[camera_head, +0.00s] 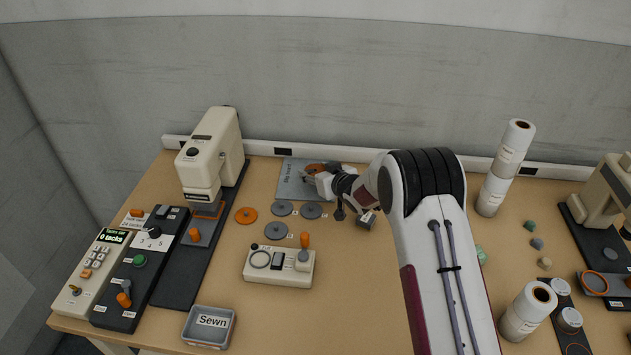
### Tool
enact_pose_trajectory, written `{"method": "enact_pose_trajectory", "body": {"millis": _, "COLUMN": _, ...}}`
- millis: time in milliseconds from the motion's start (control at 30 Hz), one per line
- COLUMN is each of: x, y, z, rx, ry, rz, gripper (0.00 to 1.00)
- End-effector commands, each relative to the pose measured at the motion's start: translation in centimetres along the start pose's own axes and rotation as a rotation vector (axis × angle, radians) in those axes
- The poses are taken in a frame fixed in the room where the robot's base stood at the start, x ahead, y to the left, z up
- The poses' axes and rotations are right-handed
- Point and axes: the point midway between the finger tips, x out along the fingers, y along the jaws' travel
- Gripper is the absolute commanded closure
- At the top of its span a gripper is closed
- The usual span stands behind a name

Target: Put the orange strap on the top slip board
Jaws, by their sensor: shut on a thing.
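The grey slip board (289,188) lies flat at the back of the table, its label partly readable. My gripper (313,174) is over the right part of this board, with its arm reaching in from the right.
An orange disc (246,215) and several grey discs (276,230) lie in front of the board. A cream machine (211,155) stands at left, a control box (279,266) in front, a "Sewn" tray (209,341) at front left. White rolls (506,165) stand at right.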

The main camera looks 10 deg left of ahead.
Motion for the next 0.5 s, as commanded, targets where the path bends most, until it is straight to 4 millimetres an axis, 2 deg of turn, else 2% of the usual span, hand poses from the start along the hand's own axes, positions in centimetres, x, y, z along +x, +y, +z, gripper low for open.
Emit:
{"method": "enact_pose_trajectory", "body": {"millis": 333, "x": 1.3, "y": 0.0, "z": 2.7, "rx": 0.001, "ry": -0.002, "rz": 0.000, "gripper": 0.77}}
{"method": "enact_pose_trajectory", "body": {"millis": 500, "x": 1.6, "y": 0.0, "z": 3.3, "rx": -0.001, "ry": 0.000, "rz": 0.000, "gripper": 0.77}}
